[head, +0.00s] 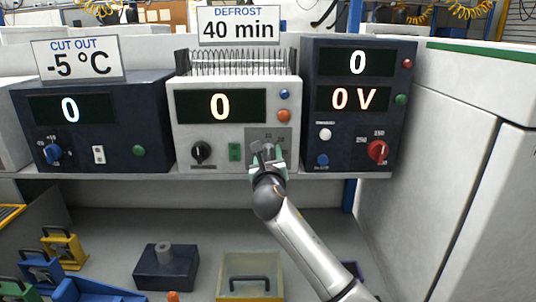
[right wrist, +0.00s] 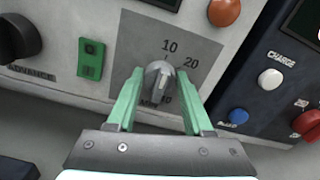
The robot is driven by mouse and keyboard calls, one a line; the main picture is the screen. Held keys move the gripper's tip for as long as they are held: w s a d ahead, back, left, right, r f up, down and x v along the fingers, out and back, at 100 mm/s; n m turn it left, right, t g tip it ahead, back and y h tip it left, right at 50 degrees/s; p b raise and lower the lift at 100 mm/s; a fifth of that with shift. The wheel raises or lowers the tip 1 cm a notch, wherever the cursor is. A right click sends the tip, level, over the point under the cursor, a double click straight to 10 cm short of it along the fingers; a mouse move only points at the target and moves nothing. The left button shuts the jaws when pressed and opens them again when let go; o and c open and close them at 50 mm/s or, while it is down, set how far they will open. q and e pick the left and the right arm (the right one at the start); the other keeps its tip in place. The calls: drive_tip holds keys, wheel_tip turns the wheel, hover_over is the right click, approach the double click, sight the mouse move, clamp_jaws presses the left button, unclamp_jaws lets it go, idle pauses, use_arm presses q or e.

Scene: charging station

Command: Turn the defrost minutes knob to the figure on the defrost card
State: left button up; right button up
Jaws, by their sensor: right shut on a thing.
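The defrost card (head: 239,26) reads 40 min and stands above the white defrost unit (head: 182,112), whose display shows 0. The grey defrost minutes knob (right wrist: 160,82) sits on a grey dial plate with 10 and 20 legible; another figure is partly hidden beside the knob. I cannot tell its exact setting. My right gripper (right wrist: 160,78) has its green fingers on either side of the knob and is shut on it. In the head view this right gripper (head: 267,155) covers most of the dial. My left gripper is not in view.
A cut-out unit (head: 135,110) with a -5 °C card (head: 78,60) stands left, a dark charge unit (head: 345,125) right. A green switch (right wrist: 91,58) and an advance knob (right wrist: 15,38) are left of the dial. Below are a yellow tray (head: 250,294) and a dark block (head: 166,270).

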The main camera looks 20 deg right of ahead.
clamp_jaws()
